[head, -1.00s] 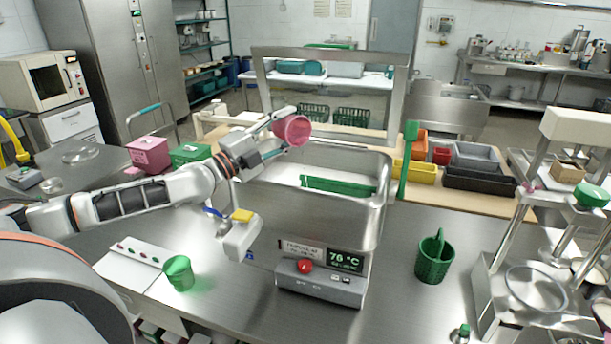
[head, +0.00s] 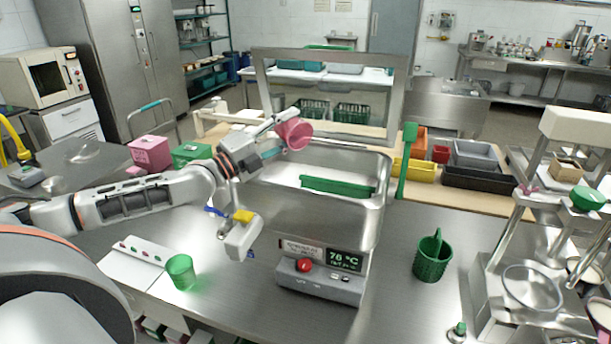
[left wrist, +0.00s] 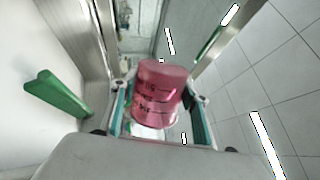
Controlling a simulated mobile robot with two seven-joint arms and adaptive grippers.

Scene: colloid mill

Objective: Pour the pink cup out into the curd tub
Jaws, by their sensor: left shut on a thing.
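The pink cup (head: 297,134) is held tilted, above the far left part of the steel curd tub (head: 345,215). My left gripper (head: 277,140) is shut on it. In the left wrist view the cup (left wrist: 160,95) sits between the teal finger pads, with dark marks on its side. White contents show low in the tub, with a green bar (head: 338,187) across it. I see no stream from the cup, and its inside is too small to judge. My right gripper is not in view.
A steel frame (head: 258,80) stands behind the tub. A green paddle (head: 405,160) stands upright at its right. A green tumbler (head: 181,272) and a green basket (head: 433,257) stand on the bench, with clear steel around the basket.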

